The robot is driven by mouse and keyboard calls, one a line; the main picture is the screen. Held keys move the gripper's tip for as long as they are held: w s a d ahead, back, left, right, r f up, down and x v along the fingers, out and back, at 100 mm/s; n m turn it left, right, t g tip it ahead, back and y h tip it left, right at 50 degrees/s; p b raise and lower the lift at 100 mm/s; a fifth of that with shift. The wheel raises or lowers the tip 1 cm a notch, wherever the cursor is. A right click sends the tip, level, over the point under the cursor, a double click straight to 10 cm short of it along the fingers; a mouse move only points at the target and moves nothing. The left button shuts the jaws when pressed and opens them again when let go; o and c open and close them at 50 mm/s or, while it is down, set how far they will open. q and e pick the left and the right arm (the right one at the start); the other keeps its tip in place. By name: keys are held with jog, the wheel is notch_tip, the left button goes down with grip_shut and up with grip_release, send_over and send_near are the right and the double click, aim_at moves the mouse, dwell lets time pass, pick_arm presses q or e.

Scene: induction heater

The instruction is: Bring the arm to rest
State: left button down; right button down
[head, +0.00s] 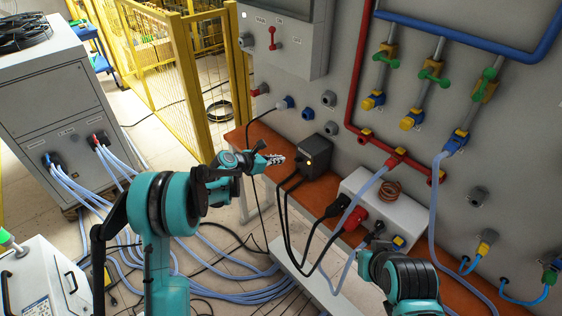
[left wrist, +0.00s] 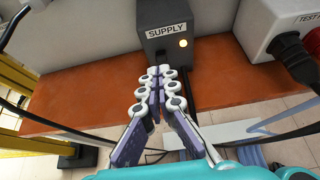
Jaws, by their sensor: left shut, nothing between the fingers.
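My left gripper (head: 275,160) is shut and empty in the head view, at the end of my teal left arm (head: 172,205). Its two fingers also show together in the left wrist view (left wrist: 157,74), above the orange-brown bench. It points toward the dark supply box (head: 317,158), whose yellowish light is lit. The box's "SUPPLY" label shows in the left wrist view (left wrist: 166,32). I cannot tell the exact gap between fingertips and box. Part of my teal right arm (head: 402,280) shows at the lower right; its gripper is out of view.
The bench (head: 259,133) runs along the grey wall panel. Black cables (head: 286,222) hang in front. Blue hoses cross the floor. A yellow fence (head: 188,80) stands behind.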

pick_arm(q)
jog(key=shift+s+r, duration=0.1)
dwell(0.4)
jog(key=s+a+r+m+y, duration=0.2)
jog(key=s+r+m, duration=0.25)
jog(key=s, duration=0.25)
jog(key=s+a+r+m+g+y, duration=0.1)
jog(key=s+r+m, duration=0.2)
jog(key=s+m, duration=0.25)
jog(key=s+a+r+m+y, duration=0.2)
jog(key=s+r+m, duration=0.2)
jog(key=s, duration=0.3)
jog(key=s+a+f+m+y, duration=0.1)
jog(key=s+a+m, duration=0.1)
jog(key=s+m, duration=0.2)
jog(key=s+a+f+m+y, duration=0.1)
jog(key=s+a+m, duration=0.2)
jog(key=s, duration=0.7)
jog(key=s+a+f+m+y+b, duration=0.1)
jog(key=s+a+m+y, duration=0.1)
jog(key=s+m, duration=0.4)
jog(key=shift+s+a+f, duration=0.35)
jog(key=shift+s+a, duration=0.05)
jog(key=shift+s, duration=0.4)
